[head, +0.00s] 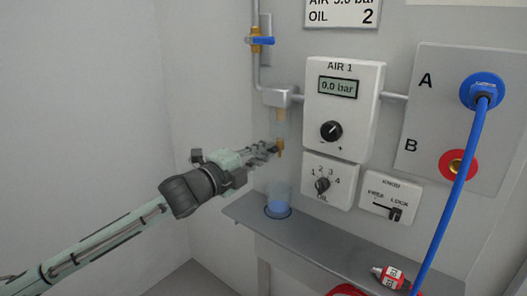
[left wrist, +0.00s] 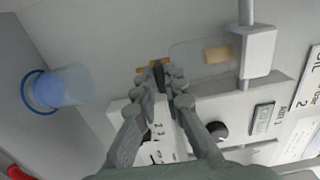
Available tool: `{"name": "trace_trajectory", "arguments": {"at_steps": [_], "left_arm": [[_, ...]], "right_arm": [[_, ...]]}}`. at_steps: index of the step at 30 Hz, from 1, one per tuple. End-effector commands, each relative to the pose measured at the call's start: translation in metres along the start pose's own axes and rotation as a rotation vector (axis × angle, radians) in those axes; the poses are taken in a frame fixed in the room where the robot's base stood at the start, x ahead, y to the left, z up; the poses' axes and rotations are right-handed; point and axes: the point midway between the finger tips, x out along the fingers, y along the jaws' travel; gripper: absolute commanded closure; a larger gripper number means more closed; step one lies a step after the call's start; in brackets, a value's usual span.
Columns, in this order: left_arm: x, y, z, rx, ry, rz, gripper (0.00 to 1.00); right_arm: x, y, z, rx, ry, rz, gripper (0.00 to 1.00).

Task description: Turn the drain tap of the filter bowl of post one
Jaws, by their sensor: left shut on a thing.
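The filter bowl (head: 281,118) is a clear cup with a tan core, hanging below a grey block on the pipe. Its brass drain tap (head: 281,150) sits at the bottom. My left gripper (head: 272,150) reaches in from the left and is shut on the tap's small dark lever. In the left wrist view the fingertips (left wrist: 160,84) close on both sides of this dark lever (left wrist: 158,72), with brass of the tap showing behind them. The bowl (left wrist: 190,52) lies to the right there. My right gripper is not in view.
A clear cup with blue liquid (head: 278,199) stands on the grey shelf (head: 330,256) below the tap. The AIR 1 panel (head: 370,100), reading 0.0 bar, and the OIL dial (head: 323,185) are close on the right. A blue hose (head: 452,205) hangs farther right.

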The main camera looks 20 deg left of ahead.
Motion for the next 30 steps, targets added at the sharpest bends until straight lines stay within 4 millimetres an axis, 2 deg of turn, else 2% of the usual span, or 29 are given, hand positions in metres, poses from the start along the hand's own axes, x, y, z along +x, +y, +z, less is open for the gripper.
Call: {"name": "trace_trajectory", "arguments": {"at_steps": [15, 16, 21, 30], "left_arm": [[0.0000, 0.0011, -0.0002, -0.025, 0.000, 0.002, 1.00], [0.0000, 0.0011, -0.0002, -0.024, 0.000, 0.002, 0.89], [0.0000, 0.0008, -0.0001, -0.023, 0.000, 0.001, 0.69], [-0.0013, 0.0005, 0.0001, -0.022, 0.000, 0.001, 0.69]], "right_arm": [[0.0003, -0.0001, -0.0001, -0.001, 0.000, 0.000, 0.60], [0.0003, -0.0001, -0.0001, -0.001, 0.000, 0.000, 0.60], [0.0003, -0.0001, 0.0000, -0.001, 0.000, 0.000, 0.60], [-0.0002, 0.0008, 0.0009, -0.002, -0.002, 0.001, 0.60]]}}
